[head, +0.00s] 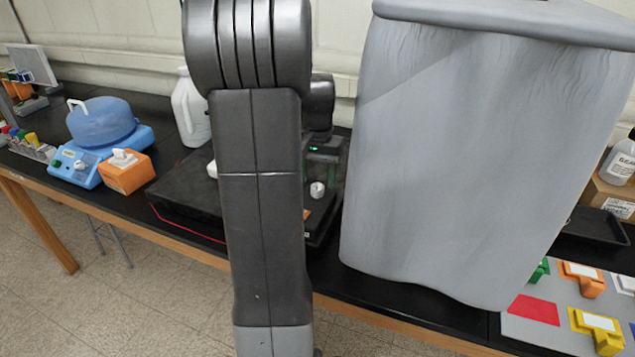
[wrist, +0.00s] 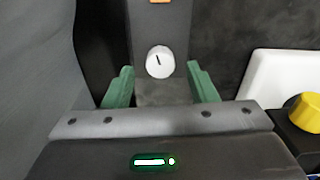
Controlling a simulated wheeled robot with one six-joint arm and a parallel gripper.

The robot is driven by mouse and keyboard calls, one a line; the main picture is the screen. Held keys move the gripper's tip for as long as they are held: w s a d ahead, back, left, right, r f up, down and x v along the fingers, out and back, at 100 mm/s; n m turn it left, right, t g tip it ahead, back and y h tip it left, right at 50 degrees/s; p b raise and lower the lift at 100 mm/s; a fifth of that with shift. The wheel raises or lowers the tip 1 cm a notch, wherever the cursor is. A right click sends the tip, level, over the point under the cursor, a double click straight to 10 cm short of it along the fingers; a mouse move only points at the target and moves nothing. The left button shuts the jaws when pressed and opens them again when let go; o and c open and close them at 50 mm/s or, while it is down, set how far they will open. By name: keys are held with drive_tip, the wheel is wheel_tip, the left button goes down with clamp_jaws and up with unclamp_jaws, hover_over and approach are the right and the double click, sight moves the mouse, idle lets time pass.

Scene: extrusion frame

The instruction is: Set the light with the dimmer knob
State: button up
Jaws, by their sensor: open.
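The dimmer knob (wrist: 160,61) is a small white round knob with a dark pointer line, set on a dark grey strip. The line points up and slightly left in the wrist view. In the head view the knob (head: 317,189) shows just right of my arm. My gripper (wrist: 160,70) is open, with one green finger to each side of the knob's lower part in the picture; I cannot tell whether either touches it. My gripper also shows in the head view (head: 322,165), partly hidden behind my arm. The light itself cannot be made out.
A large grey draped shape (head: 480,150) stands close on the right. A white panel (wrist: 268,85) and a yellow knob (wrist: 306,110) lie right of my gripper. An orange tissue box (head: 127,172), a blue device (head: 95,150) and a white jug (head: 190,108) stand left on the black bench.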

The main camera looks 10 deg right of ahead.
sight(317, 189)
drive_tip(key=shift+f, duration=1.35)
drive_tip(key=c, duration=1)
drive_tip(key=shift+o, duration=0.2)
drive_tip(key=shift+n, duration=0.3)
drive_tip(key=n, duration=0.4)
drive_tip(key=shift+n, duration=0.3)
drive_tip(key=n, duration=0.5)
drive_tip(key=shift+n, duration=0.4)
